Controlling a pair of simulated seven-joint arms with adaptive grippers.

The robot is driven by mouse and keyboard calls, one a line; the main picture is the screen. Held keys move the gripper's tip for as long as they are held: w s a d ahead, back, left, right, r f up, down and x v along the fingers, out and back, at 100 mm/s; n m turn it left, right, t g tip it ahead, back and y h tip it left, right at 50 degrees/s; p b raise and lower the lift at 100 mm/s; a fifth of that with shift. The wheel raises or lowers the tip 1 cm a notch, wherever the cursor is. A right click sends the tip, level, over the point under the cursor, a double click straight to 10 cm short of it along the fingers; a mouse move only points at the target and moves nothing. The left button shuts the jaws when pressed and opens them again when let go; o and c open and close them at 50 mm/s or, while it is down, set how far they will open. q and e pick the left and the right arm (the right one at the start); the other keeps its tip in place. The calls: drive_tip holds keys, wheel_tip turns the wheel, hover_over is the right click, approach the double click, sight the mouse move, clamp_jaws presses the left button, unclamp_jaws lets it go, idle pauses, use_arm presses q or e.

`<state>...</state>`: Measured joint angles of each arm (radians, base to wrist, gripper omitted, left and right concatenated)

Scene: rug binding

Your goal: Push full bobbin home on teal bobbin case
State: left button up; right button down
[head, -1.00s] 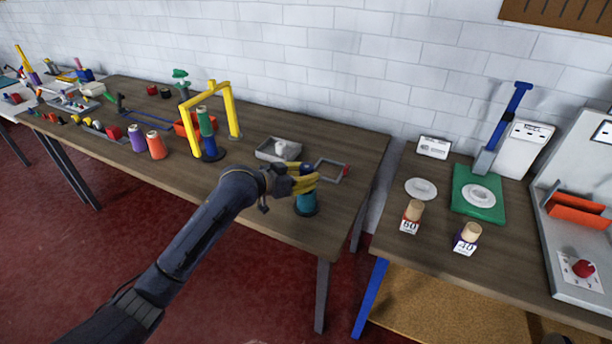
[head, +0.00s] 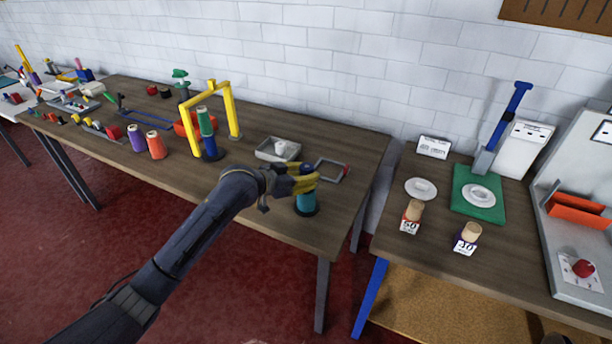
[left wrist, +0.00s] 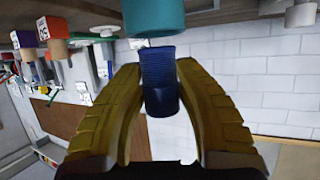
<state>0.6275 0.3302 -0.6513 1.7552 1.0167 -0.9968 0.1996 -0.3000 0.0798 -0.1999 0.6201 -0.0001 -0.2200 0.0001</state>
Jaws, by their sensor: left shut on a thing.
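The teal bobbin case (head: 306,204) stands upright on the wooden table near its front right corner. My left gripper (head: 305,180) has yellow fingers and is at the top of the case. In the left wrist view, the fingers (left wrist: 160,95) are shut on a dark blue bobbin (left wrist: 160,78). The bobbin's end is close to the rim of the teal case (left wrist: 154,18), in line with it; I cannot tell how far it is inside. The bobbin's blue top (head: 306,168) shows just above the fingers in the head view. My right gripper is not in view.
A grey tray with a white piece (head: 278,150) and a grey frame (head: 330,171) lie just behind the gripper. A yellow arch (head: 228,110) stands to the left by a green and blue stack (head: 209,140). A second table with a green board (head: 490,207) is at right.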

use_arm(q)
drive_tip(key=shift+f, duration=1.45)
drive_tip(key=o, duration=1.2)
drive_tip(key=shift+o, duration=0.2)
drive_tip(key=v, duration=1.2)
drive_tip(key=shift+f, duration=0.1)
